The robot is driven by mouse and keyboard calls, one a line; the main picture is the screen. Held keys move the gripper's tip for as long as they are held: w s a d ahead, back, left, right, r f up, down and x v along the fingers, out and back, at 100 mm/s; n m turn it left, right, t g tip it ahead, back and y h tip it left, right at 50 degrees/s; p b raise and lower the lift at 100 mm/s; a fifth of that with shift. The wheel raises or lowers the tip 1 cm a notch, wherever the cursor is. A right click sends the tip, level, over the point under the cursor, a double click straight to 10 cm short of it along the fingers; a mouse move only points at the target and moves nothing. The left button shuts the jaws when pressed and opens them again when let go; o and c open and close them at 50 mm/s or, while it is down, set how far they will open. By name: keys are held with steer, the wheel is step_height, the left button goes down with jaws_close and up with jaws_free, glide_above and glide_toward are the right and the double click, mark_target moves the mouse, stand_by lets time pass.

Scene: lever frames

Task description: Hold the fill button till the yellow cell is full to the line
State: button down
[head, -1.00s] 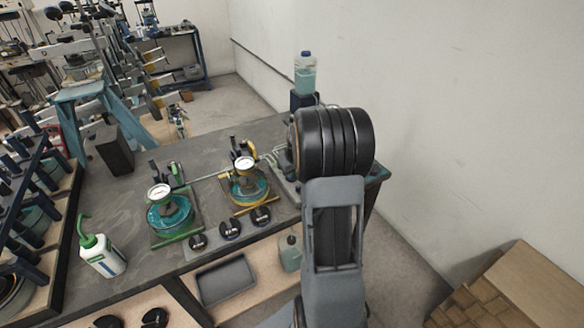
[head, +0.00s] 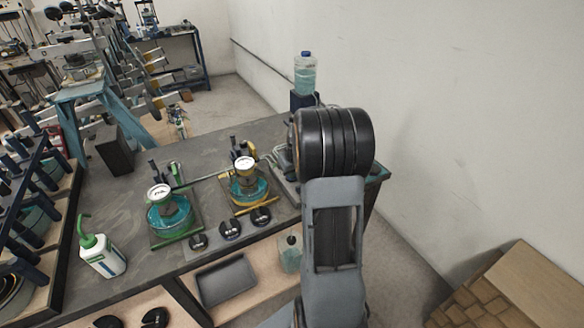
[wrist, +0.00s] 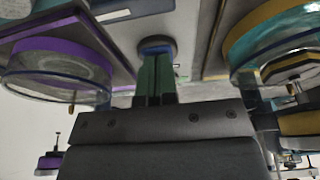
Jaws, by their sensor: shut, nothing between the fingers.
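The yellow cell (head: 250,188) stands on the bench with teal liquid in its clear bowl; its fill line is too small to make out. It also shows in the wrist view at the right (wrist: 275,62). In the wrist view my gripper (wrist: 156,58) is shut and empty, its green fingertips at a round button with a blue rim (wrist: 157,44). The tips appear to touch the button, but they hide most of it, so I cannot tell how far it is pressed. In the head view my arm hides the gripper and button.
A green cell (head: 170,212) stands left of the yellow one. A purple cell (wrist: 60,70) shows at the left of the wrist view. Several black knobs (head: 230,229) line the bench front. A bottle (head: 305,75) stands behind; a white squeeze bottle (head: 102,256) stands left.

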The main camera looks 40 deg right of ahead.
steer(key=shift+s+a+f, duration=0.1)
steer(key=shift+s+f, duration=0.15)
steer(key=shift+f, duration=0.2)
steer(key=r+p, duration=0.3)
steer(key=r, duration=0.2)
steer(key=shift+w+r, duration=0.15)
steer(key=shift+w, duration=0.05)
steer(key=b+v, duration=0.1)
steer(key=v, duration=0.8)
steer(key=shift+r+b, duration=0.3)
steer(key=shift+b, duration=0.1)
